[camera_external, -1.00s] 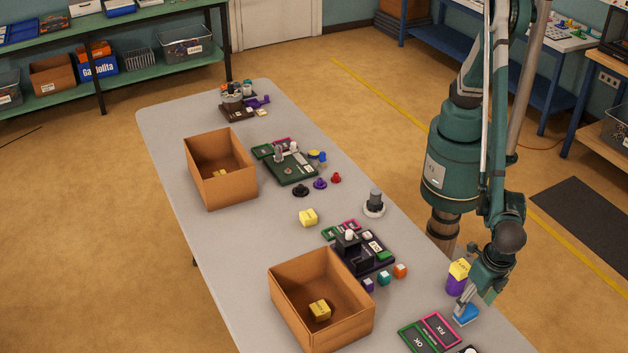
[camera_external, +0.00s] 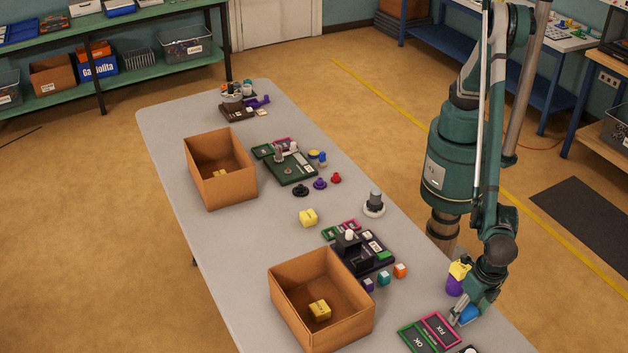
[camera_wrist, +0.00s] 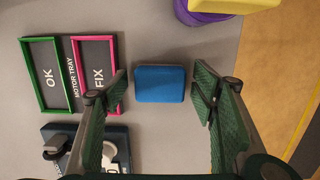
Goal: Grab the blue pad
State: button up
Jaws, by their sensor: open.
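The blue pad (camera_wrist: 160,84) lies flat on the grey table and looks like a small rounded block in the wrist view. In the external view the pad (camera_external: 469,314) is partly hidden by my gripper (camera_external: 463,318) at the table's near right end. My gripper (camera_wrist: 160,92) is open in the wrist view, with one finger left of the pad and one right of it. The pad shows between the fingertips with a gap on each side. Whether the fingertips have reached the pad's height is hard to tell.
A purple and yellow container (camera_external: 456,282) stands close behind the pad. The green OK tray (camera_wrist: 42,77) and pink FIX tray (camera_wrist: 97,73) lie to the left, with a dark device (camera_wrist: 88,146) below them. The table edge is just right of the pad.

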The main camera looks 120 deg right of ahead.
aim_at(467, 310)
dwell(0.3)
jog(key=c, duration=0.9)
jog(key=shift+r, duration=0.15)
jog(key=shift+r+p, duration=0.45)
jog(key=shift+r, duration=4.4)
